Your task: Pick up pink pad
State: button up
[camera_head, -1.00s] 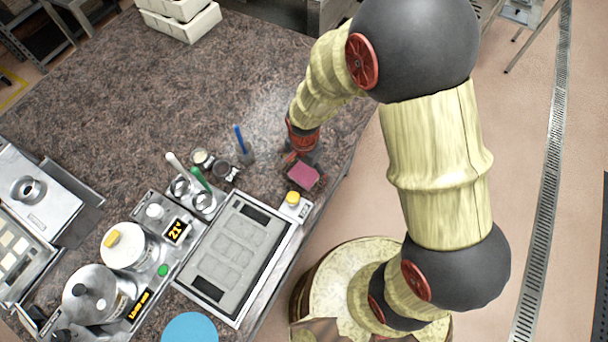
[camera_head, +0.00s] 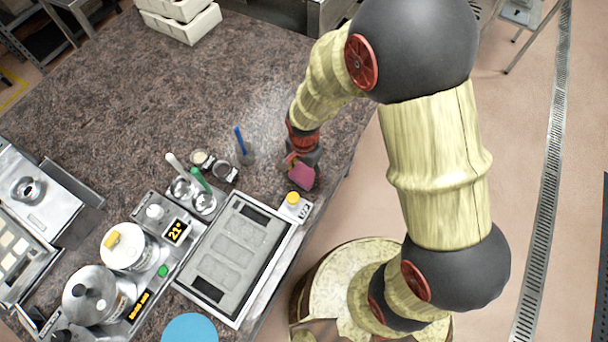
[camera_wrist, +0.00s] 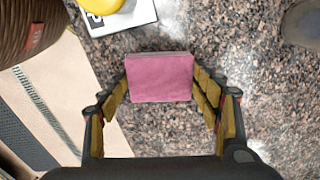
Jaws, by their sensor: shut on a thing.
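The pink pad (camera_wrist: 160,78) is between the two yellow-lined fingers of my gripper (camera_wrist: 163,92) in the wrist view, with its broad face toward the camera. The fingers press on its left and right sides. In the head view the pink pad (camera_head: 300,174) shows at the end of my arm, tilted, over the right part of the speckled counter. My gripper (camera_head: 300,165) is partly hidden there by the pad and my wrist. I cannot tell how far the pad is above the counter.
A small scale with a yellow knob (camera_head: 293,198) stands close below the pad. A grey mould tray (camera_head: 230,255) lies to the lower left. A cup with a blue-handled tool (camera_head: 241,145) stands to the left. The counter's right edge is near.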

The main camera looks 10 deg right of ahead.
aim_at(304, 174)
jog(key=shift+c, duration=0.2)
jog(key=shift+r, duration=0.45)
notch_tip(304, 174, up, 2)
jog(key=shift+w+r, duration=0.1)
jog(key=shift+r, duration=0.1)
jog(key=s+a+r+p, duration=0.1)
jog(key=s+r+p, duration=0.1)
jog(key=s+r, duration=0.7)
jog(key=shift+s+a+r, duration=0.3)
jog(key=shift+s+r, duration=0.05)
jog(key=shift+s, duration=2.2)
jog(key=o, duration=0.5)
jog(key=c, duration=0.4)
